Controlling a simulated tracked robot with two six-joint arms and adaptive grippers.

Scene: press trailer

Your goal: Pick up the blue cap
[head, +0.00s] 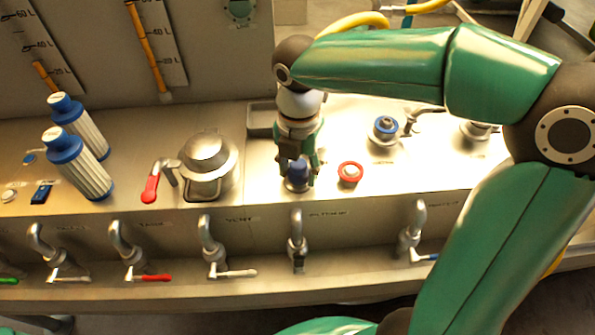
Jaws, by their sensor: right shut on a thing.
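A small dark blue cap (299,170) stands near the front edge of the metal bench top, on a round metal base. My right gripper (298,162) points down at it from above, with its fingers shut on the cap's sides. The fingers hide part of the cap. I cannot tell whether the cap is lifted off its base. Another blue-topped round fitting (385,127) stands farther back on the right. My left gripper is not in view.
A red-ringed fitting (350,172) lies just right of the gripper. A lidded metal housing (208,160) with a red-handled lever (150,188) stands to the left. Two blue-capped filter cartridges (88,175) stand farther left. Several taps line the front, including one below the gripper (297,246).

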